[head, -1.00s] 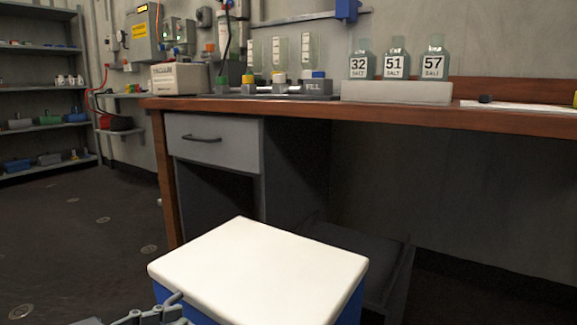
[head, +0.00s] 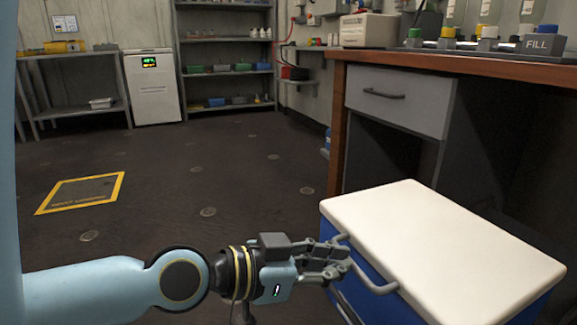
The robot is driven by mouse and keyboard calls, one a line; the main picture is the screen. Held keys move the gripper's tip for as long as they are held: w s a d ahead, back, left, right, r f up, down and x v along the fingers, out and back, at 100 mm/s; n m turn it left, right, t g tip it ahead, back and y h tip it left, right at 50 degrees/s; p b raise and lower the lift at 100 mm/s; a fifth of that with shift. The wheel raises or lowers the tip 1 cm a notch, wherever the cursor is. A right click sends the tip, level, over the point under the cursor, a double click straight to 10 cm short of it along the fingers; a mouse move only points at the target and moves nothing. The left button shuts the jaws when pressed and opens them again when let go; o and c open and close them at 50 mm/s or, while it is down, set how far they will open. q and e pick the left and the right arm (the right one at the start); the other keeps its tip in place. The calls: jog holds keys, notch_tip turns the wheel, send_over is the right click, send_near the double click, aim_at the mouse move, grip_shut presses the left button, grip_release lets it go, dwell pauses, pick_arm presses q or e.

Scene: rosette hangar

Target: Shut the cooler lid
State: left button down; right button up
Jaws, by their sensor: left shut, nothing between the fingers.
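The cooler is a blue box (head: 362,283) with a white lid (head: 440,245), at the lower right of the head view in front of the workbench. The lid lies flat over the box and looks closed. A grey bar handle (head: 377,281) shows on the side facing my left arm. My left gripper (head: 345,255) is shut and empty. Its fingertips are beside the handle, close to the lid's left edge; I cannot tell whether they touch. My right gripper is not in view.
The wooden workbench (head: 450,66) with a grey drawer (head: 400,95) stands behind the cooler. Shelves (head: 226,70) and a white cabinet (head: 152,88) stand at the back. Open dark floor with a yellow-framed square (head: 82,192) lies to the left.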

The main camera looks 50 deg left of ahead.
pick_arm(q)
jog(key=s+a, duration=0.4)
jog(key=s, duration=0.8)
jog(key=shift+a+r, duration=0.15)
jog(key=shift+a, duration=0.05)
